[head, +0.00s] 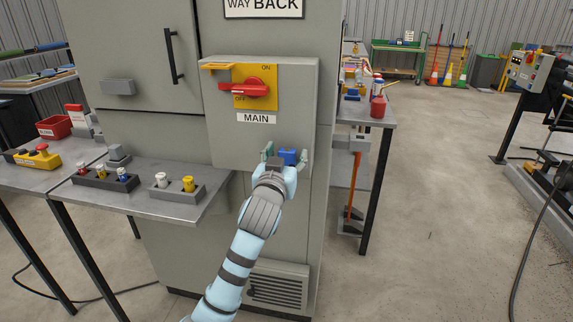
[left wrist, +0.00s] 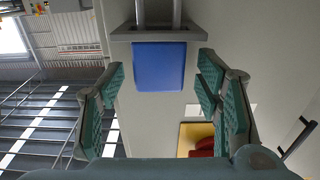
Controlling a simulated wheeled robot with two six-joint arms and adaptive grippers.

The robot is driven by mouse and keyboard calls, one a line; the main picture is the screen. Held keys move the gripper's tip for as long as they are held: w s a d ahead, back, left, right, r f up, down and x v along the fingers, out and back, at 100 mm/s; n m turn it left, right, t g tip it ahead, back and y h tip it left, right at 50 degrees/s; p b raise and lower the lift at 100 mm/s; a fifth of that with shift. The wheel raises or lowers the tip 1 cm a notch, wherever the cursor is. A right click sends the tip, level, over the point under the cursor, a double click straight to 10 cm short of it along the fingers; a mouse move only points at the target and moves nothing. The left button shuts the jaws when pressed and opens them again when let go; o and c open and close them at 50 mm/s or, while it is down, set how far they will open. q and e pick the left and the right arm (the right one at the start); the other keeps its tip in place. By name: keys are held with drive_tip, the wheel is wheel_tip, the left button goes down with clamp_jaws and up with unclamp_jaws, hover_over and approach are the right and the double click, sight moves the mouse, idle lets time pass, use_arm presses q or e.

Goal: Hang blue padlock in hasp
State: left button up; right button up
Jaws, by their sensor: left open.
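The blue padlock (head: 288,156) shows as a blue block at the lower right front of the grey switch box (head: 225,145). In the left wrist view the blue padlock (left wrist: 158,66) lies between my fingers, with a gap on each side. A grey bar with two rods (left wrist: 155,33) adjoins its upper edge there; I cannot tell whether these are its shackle or the hasp. My left gripper (head: 285,157) is open around the padlock, and its fingers (left wrist: 161,84) show apart in the wrist view. A yellow tab (head: 217,66) sits at the box's upper left. My right gripper is not in view.
A red rotary handle (head: 243,88) on a yellow plate is above left of my gripper. A grey bench (head: 150,205) at left carries dark trays with small items (head: 105,177). Another table (head: 372,112) stands right of the cabinet. Open floor lies further right.

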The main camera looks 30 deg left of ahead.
use_arm(q)
drive_tip(key=shift+w+a+f, duration=0.1)
drive_tip(key=shift+w+a, duration=0.1)
drive_tip(key=shift+w, duration=0.45)
drive_tip(key=shift+s, duration=0.1)
drive_tip(key=c, duration=1.3)
